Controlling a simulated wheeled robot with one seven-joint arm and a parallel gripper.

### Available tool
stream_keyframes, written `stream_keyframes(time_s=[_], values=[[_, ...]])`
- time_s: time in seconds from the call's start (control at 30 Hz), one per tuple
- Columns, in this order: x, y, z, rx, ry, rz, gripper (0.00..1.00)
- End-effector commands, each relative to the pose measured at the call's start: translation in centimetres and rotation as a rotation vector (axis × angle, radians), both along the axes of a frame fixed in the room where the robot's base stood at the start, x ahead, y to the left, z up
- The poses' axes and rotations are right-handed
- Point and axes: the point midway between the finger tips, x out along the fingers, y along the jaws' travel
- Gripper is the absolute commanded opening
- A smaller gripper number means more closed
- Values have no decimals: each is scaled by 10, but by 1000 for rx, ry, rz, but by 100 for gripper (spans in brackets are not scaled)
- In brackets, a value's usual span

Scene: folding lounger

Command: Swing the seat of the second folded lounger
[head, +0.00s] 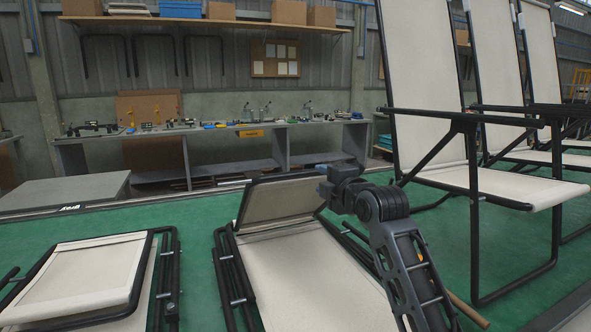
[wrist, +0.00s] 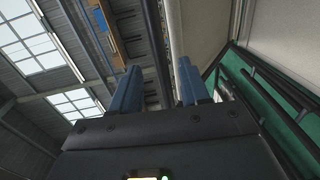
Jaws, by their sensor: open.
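The second folded lounger (head: 310,275) lies on the green floor in the middle of the head view, with a black frame and cream fabric. Its seat (head: 283,197) is tilted up at a steep angle from the rest of the frame. My gripper (head: 323,172) is at the upper right corner of this raised seat. In the wrist view my gripper (wrist: 157,88) has its two blue fingers apart. A cream rolled edge and a dark bar (wrist: 174,35) run up between or just beyond the fingers. Whether they touch the edge cannot be told.
Another folded lounger (head: 88,272) lies flat at the left. Several opened loungers (head: 480,150) stand upright at the right, close to my arm. A grey workbench (head: 215,135) with small tools stands at the back. A low grey platform (head: 65,190) is behind the left lounger.

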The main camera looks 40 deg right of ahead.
Motion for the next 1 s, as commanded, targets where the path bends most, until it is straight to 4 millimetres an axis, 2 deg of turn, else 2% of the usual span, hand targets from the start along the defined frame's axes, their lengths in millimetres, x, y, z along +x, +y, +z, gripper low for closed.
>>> stream_keyframes(time_s=[0.17, 0.53, 0.7, 1.0], values=[[15, -5, 1, -4, 3, 1, 46], [64, -19, -5, -3, 3, -1, 46], [73, -22, -6, -3, 0, -1, 46], [74, -22, -7, -3, 1, -1, 45]])
